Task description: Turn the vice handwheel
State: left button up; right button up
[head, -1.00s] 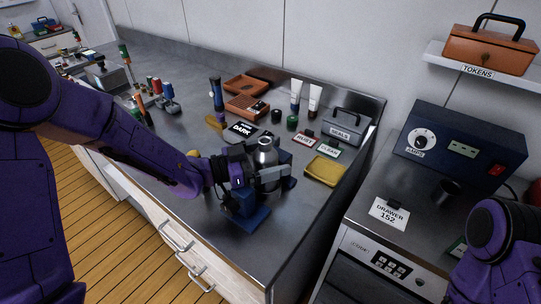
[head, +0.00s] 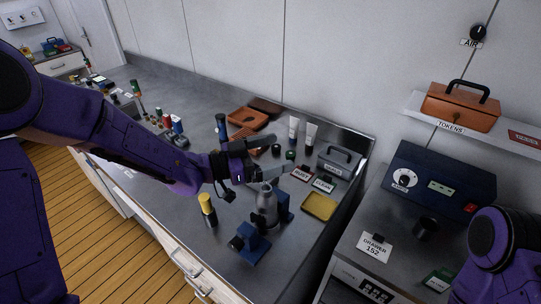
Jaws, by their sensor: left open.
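A blue vice (head: 252,249) stands on the steel worktop, near its front edge. A grey metal bottle (head: 267,208) stands upright between its blue jaws; I cannot tell whether they touch it. A small dark round part (head: 236,243) at the vice's near left end may be the handwheel. My left gripper (head: 268,160) is open and empty, above and behind the bottle, apart from it. Its fingers point right. My right gripper is out of view; only part of that arm shows at the lower right.
A yellow-capped dark bottle (head: 208,210) stands left of the vice. A yellow tray (head: 319,207) lies to its right. Label cards, tubes (head: 310,134) and a grey box (head: 339,160) stand behind. A blue power unit (head: 440,182) is at right.

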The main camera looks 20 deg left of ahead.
aim_at(236, 245)
jog(key=k, duration=0.9)
